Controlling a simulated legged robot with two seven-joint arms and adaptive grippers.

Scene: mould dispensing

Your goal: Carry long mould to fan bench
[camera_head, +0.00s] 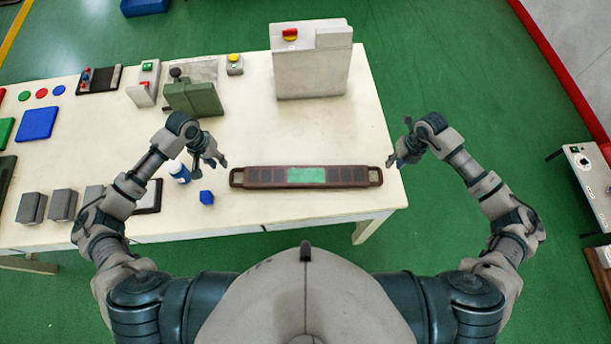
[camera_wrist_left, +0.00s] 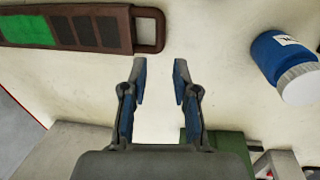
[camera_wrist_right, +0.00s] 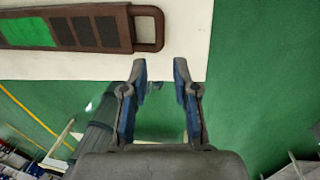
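The long mould (camera_head: 306,176) is a narrow dark brown bar with a green middle panel, dark cells and a loop handle at each end. It lies flat near the front right edge of the white table (camera_head: 240,120). My left gripper (camera_head: 218,163) is open and empty, beside the mould's left handle and apart from it. In the left wrist view, one end of the mould (camera_wrist_left: 85,30) is ahead of the open fingers (camera_wrist_left: 160,72). My right gripper (camera_head: 394,161) is open and empty just off the right handle, which also shows in the right wrist view (camera_wrist_right: 148,46).
A blue bottle (camera_head: 180,174) and a blue cube (camera_head: 206,197) stand left of the mould. A grey box with a red switch (camera_head: 311,65) and a green machine (camera_head: 192,98) stand farther back. Another bench (camera_head: 592,170) is at the far right, across green floor.

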